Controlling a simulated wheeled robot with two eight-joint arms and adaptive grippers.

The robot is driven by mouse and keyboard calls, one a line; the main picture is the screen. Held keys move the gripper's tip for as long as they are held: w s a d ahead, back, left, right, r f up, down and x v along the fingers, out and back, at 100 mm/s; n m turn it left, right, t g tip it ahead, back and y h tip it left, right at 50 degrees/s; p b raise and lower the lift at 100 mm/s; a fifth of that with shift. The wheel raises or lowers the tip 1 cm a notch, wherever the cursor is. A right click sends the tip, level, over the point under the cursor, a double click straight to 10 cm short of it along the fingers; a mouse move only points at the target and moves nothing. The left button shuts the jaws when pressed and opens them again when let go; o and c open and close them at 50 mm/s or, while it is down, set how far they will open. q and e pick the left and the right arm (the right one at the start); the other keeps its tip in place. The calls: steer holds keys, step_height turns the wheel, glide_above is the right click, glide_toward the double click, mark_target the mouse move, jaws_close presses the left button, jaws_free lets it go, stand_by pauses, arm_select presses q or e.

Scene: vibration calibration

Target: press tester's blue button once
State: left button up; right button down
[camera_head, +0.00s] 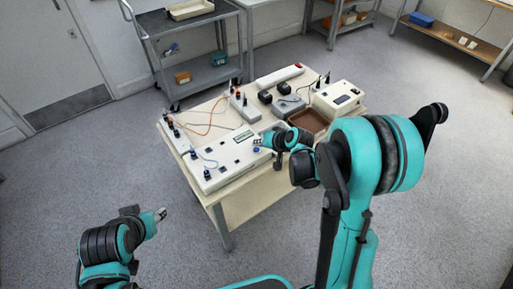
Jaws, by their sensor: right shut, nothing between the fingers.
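The tester (228,160) is a long white box with a small display, lying along the near side of the table. Its blue button (257,150) shows as a small dark blue spot near the right end. My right gripper (260,143) is shut and empty. Its tips appear just above and beside the blue button in the picture; whether they touch it, I cannot tell. My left gripper (160,214) is over the floor, left of and well away from the table. It is too small to tell whether its fingers are open.
The cream table (243,199) also bears a brown tray (309,122), a white instrument (338,98), a white power strip (280,76) and boxes with red and blue wires. A grey cart (205,75) stands behind.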

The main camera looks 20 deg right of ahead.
mark_target(258, 150)
step_height(258, 150, up, 5)
steer(key=p, duration=0.3)
steer(key=shift+p, duration=0.4)
stand_by(0.7)
steer(key=s+r+n+h, duration=0.2)
steer(key=s+r, duration=0.2)
steer(key=s, duration=0.8)
steer(key=s+r+n+g+h, duration=0.1)
steer(key=s+r, duration=0.4)
steer(key=s, duration=0.8)
steer(key=shift+r+n+h, duration=0.3)
steer(key=shift+n+h, duration=0.1)
steer(key=shift+h, duration=0.1)
